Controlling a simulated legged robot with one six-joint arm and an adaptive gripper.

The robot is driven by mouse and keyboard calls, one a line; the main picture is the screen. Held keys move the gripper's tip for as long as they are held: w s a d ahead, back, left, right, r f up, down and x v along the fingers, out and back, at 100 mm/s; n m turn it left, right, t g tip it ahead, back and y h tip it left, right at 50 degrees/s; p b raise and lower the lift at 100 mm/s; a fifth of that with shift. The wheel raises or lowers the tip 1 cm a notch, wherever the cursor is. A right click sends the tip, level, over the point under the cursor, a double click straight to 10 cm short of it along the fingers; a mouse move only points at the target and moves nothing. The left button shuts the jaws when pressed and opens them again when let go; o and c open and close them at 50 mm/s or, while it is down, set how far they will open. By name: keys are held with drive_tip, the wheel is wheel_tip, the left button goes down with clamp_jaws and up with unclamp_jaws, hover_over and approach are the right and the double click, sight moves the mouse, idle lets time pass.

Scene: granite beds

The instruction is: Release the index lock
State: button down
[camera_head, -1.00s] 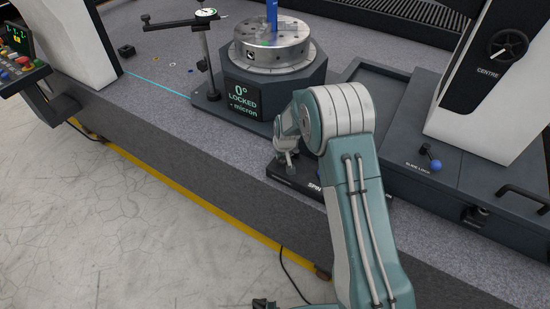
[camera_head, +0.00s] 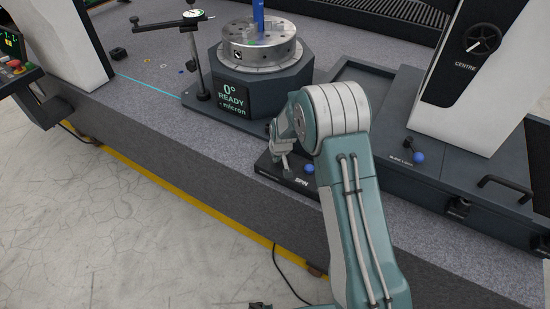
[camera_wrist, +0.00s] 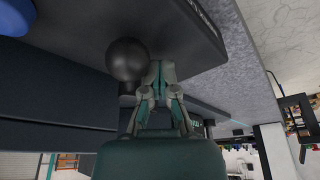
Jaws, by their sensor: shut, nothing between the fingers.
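The octagonal rotary table (camera_head: 290,83) carries a round metal chuck (camera_head: 260,50). Its front display (camera_head: 231,97) reads 0° READY with a micron line below. In front of it is a low dark control box (camera_head: 275,173) marked SPIN, with a blue ball knob (camera_head: 309,168). My gripper (camera_head: 282,150) is over the left part of this box, partly hidden by my arm. In the wrist view my gripper (camera_wrist: 161,82) has its fingers together and empty, just right of a black ball knob (camera_wrist: 127,60). I cannot tell whether they touch. A blue ball (camera_wrist: 12,15) is at the upper left.
A dial indicator (camera_head: 193,14) on a stand is left of the rotary table. At right are a blue-knobbed lever (camera_head: 417,157), a dark handle (camera_head: 506,184) and a white column with a CENTRE dial (camera_head: 483,38). Open floor (camera_head: 120,235) lies at the front left.

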drive_tip(key=shift+s+f, duration=0.1)
drive_tip(key=shift+s, duration=0.1)
drive_tip(key=shift+s+d+f, duration=0.1)
drive_tip(key=shift+d, duration=0.15)
idle(0.4)
